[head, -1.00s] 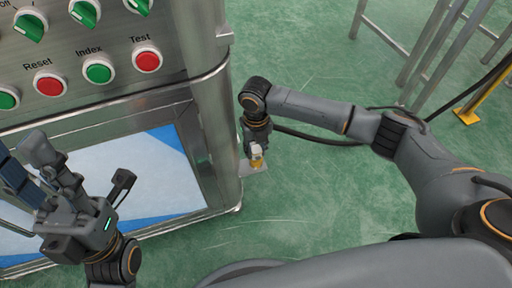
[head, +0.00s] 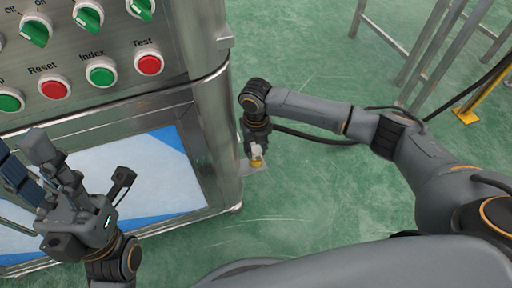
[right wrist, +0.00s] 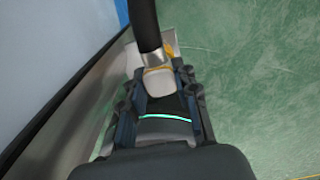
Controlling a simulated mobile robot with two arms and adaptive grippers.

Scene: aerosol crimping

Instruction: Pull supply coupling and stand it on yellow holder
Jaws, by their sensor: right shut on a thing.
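The supply coupling (right wrist: 155,60) is a pale metal piece with a dark hose above it in the right wrist view. My right gripper (right wrist: 158,88) is shut on it, with a finger on each side. In the head view the pale coupling (head: 256,150) shows small below my right gripper (head: 257,148). The yellow holder (head: 257,162) is directly under it, on a small grey plate beside the machine's corner. Its yellow edge (right wrist: 172,50) also shows behind the coupling. I cannot tell whether the coupling is seated or just above. My left gripper (head: 80,165) is open and empty.
The steel machine (head: 215,130) fills the left, with a button panel (head: 100,73) and a blue-and-white lower panel (head: 135,175). Metal frame legs (head: 425,50) and a yellow foot (head: 467,115) stand at the upper right. Green floor (head: 310,190) is clear around the holder.

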